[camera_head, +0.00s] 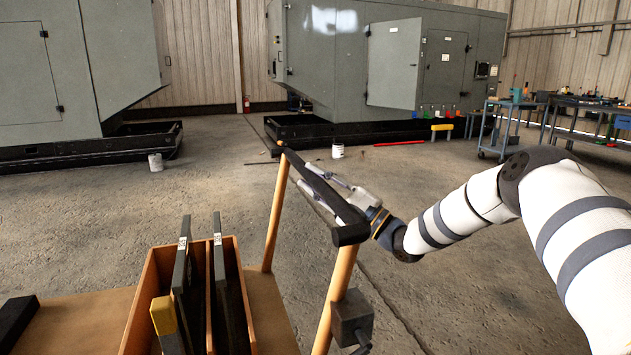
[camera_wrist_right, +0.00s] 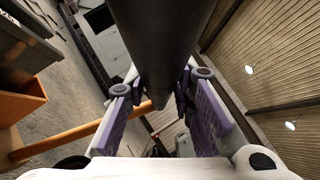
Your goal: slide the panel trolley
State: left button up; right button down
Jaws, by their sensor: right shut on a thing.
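The panel trolley (camera_head: 91,312) stands at the lower left of the head view, with a flat wooden deck. Its handle is a black bar (camera_head: 318,187) on two orange-yellow posts (camera_head: 276,215). A wooden rack on the deck (camera_head: 141,304) holds dark upright panels (camera_head: 219,262). My right gripper (camera_head: 325,186) is shut on the black handle bar, coming from the right side. In the right wrist view the bar (camera_wrist_right: 155,40) runs between the purple-padded fingers (camera_wrist_right: 160,105). My left gripper does not show.
Large grey enclosures (camera_head: 340,60) stand on black bases at the back. A blue-grey cart (camera_head: 494,129) and workbenches (camera_head: 590,106) stand at right. The concrete floor between is mostly clear.

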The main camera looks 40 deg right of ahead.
jog(key=c, duration=1.4)
grip_release()
jog(key=shift+w+a, duration=0.1)
jog(key=shift+a, duration=0.1)
jog(key=shift+o, duration=0.2)
jog(key=v, duration=1.2)
